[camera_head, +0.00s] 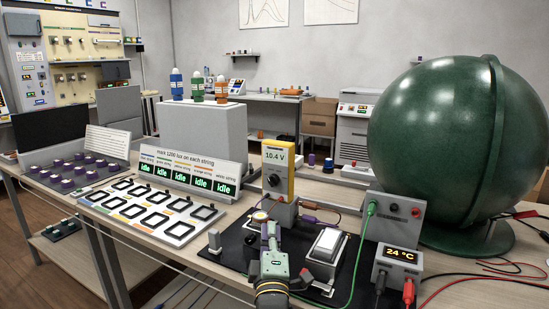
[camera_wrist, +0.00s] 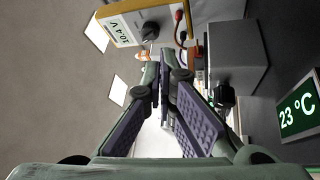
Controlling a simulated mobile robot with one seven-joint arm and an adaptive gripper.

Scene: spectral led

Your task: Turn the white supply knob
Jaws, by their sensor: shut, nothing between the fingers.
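I cannot pick out a knob marked as the white supply knob. The grey supply-like box (camera_head: 395,218) right of centre in the head view carries a small dark knob (camera_head: 394,207), a red one (camera_head: 416,212) and a green plug. Rows of purple knobs (camera_head: 80,170) sit on a dark panel at the left. My gripper (camera_head: 269,230) is over the black mat in the head view, left of the grey box. In the wrist view my gripper's fingers (camera_wrist: 163,72) come together at the tips with nothing between them. No knob is seen touching them.
A yellow meter (camera_head: 278,172) reading 10.4 V stands just beyond my gripper; it also shows in the wrist view (camera_wrist: 125,22). A temperature display (camera_head: 400,254), loose cables and a large green sphere (camera_head: 430,130) crowd the right. Idle displays (camera_head: 187,175) stand left.

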